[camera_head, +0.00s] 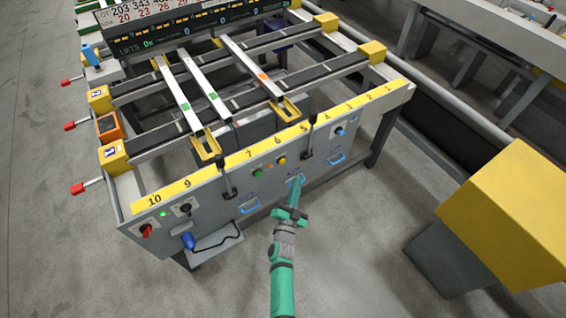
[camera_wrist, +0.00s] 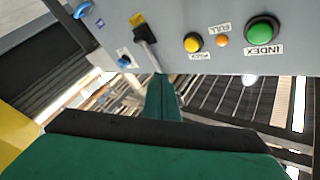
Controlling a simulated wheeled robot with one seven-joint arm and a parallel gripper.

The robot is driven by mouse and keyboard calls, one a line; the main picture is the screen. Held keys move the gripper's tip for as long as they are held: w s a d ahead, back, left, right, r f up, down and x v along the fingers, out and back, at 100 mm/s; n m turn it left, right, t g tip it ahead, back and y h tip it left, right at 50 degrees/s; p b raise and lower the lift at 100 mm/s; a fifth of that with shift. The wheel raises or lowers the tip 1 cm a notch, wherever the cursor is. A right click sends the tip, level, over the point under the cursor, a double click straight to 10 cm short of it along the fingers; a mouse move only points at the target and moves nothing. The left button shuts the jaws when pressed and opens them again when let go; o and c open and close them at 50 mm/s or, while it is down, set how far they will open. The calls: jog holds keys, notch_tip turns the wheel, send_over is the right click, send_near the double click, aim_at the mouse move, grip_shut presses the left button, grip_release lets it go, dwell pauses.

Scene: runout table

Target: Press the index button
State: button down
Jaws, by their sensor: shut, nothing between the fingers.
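The green index button (camera_head: 257,173) is on the grey front panel (camera_head: 213,203) of the runout table, below the yellow numbered strip. It also shows in the wrist view (camera_wrist: 261,30) at the upper right, beside the word INDEX. My gripper (camera_head: 297,183) is shut and empty, in front of the panel to the right of and lower than the button. In the wrist view its closed green fingers (camera_wrist: 163,100) point up the picture, left of the button. The button is fully visible; I cannot tell whether the fingertips touch the panel.
A yellow button (camera_wrist: 193,42) and a small orange lamp (camera_wrist: 222,41) sit beside the index button. A black lever (camera_head: 309,140) and blue handles (camera_head: 249,207) stick out from the panel. A yellow block (camera_head: 510,215) stands at the right. Floor in front is clear.

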aim_at(282, 161)
jog(key=w+a, duration=0.4)
jog(key=w, duration=0.1)
jog(key=shift+w, duration=0.3)
jog(key=shift+w+a, duration=0.1)
dwell(1.9)
jog(key=shift+w, duration=0.2)
jog(key=shift+a, duration=0.25)
